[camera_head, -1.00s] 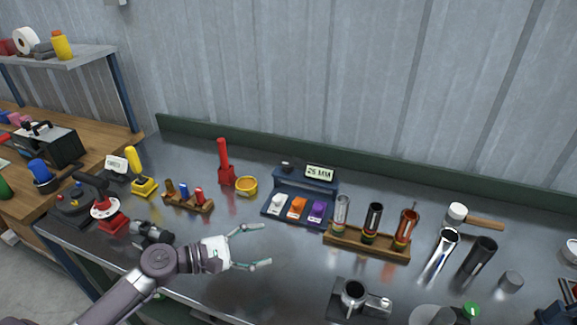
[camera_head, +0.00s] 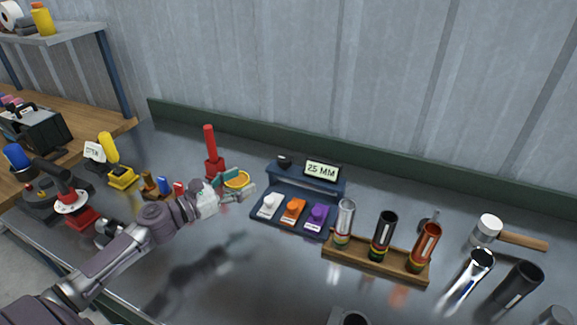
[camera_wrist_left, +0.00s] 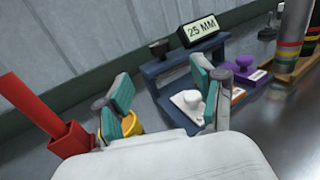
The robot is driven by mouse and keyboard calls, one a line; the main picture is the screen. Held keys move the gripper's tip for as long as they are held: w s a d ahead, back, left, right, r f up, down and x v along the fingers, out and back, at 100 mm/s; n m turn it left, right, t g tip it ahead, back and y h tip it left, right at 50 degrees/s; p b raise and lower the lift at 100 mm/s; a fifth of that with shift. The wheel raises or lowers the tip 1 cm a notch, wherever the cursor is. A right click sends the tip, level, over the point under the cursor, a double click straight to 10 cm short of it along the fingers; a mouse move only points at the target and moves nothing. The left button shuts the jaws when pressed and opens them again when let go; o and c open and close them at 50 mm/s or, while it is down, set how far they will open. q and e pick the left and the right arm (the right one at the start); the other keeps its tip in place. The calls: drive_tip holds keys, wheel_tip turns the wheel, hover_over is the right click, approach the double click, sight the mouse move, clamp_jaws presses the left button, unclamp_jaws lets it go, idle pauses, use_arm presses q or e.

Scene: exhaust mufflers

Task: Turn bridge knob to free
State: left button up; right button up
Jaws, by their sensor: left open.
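A dark blue bridge (camera_head: 310,179) stands at the back of the metal bench, with a small black knob (camera_head: 284,160) on its top left. A display (camera_head: 321,170) reading "25 MM" stands beside the knob. Both also show in the left wrist view, the knob (camera_wrist_left: 159,47) ahead between the finger directions and the display (camera_wrist_left: 201,28) to its right. My right gripper is out of view.
White, orange and purple knobbed blocks (camera_head: 292,211) sit in the bridge's front tray. A wooden rack of tubes (camera_head: 375,258) is right of the bridge.

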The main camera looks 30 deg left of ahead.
sight(279, 164)
use_arm(q)
drive_tip(key=x, duration=0.4)
drive_tip(key=p+x, duration=0.1)
drive_tip(key=x, duration=0.4)
drive_tip(key=f+x, duration=0.1)
drive_tip(key=x, duration=0.3)
drive_tip(key=shift+w+a+p, duration=0.15)
drive_tip(key=shift+w+p, duration=0.15)
drive_tip(key=shift+p, duration=0.05)
drive_tip(key=shift+w+d, duration=0.3)
drive_tip(key=shift+w, duration=0.25)
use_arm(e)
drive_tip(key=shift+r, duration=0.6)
use_arm(q)
drive_tip(key=c, duration=1.2)
drive_tip(key=shift+o, duration=0.2)
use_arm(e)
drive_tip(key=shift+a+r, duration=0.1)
